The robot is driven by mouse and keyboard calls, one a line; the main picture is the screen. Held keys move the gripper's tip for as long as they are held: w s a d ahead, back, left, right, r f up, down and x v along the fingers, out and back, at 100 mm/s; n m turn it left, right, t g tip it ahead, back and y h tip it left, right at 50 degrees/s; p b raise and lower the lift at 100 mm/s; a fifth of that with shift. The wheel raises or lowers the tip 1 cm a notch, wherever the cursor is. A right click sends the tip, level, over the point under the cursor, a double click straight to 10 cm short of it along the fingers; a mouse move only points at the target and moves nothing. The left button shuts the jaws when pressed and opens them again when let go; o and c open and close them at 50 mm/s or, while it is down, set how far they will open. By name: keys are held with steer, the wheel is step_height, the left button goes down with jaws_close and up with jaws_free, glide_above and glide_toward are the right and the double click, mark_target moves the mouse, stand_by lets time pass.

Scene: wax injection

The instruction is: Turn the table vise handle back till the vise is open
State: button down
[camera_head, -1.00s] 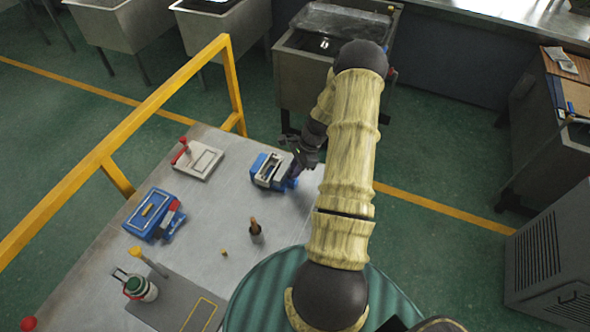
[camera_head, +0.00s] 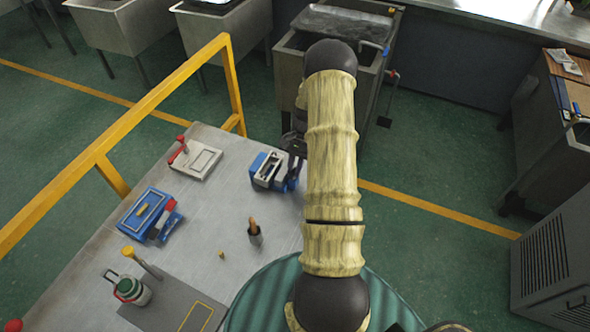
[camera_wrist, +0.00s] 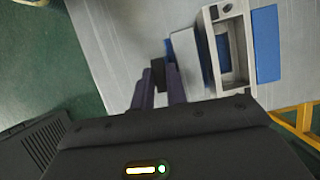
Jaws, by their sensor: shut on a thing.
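The blue and grey table vise (camera_head: 268,170) sits near the far right edge of the grey workbench (camera_head: 222,215). In the wrist view the vise (camera_wrist: 214,70) shows its grey frame at the upper right, with a gap inside the frame. My gripper (camera_head: 294,150) is at the right side of the vise, partly hidden by my arm. In the wrist view my gripper (camera_wrist: 158,84) has its dark fingers shut on the vise handle (camera_wrist: 157,70), a small dark piece beside the vise's blue end. Most of the handle is hidden.
A second blue device (camera_head: 148,216), a white plate with a red knob (camera_head: 197,160), a small dark cup (camera_head: 255,233) and a green-topped container (camera_head: 130,291) stand on the bench. A yellow rail (camera_head: 120,145) runs along the left. Sinks stand behind.

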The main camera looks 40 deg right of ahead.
steer(key=shift+r+n, duration=0.1)
steer(key=shift+n, duration=0.4)
steer(key=c, duration=1.4)
jaws_free()
steer(key=shift+w, duration=0.1)
steer(key=shift+w+d+r+p, duration=0.1)
steer(key=shift+w+r+p, duration=0.1)
steer(key=shift+r+p, duration=0.3)
steer(key=s+p+v, duration=0.1)
steer(key=p+v, duration=0.2)
steer(key=v, duration=0.3)
steer(key=shift+w+d+r, duration=0.35)
steer(key=shift+w+r, duration=0.05)
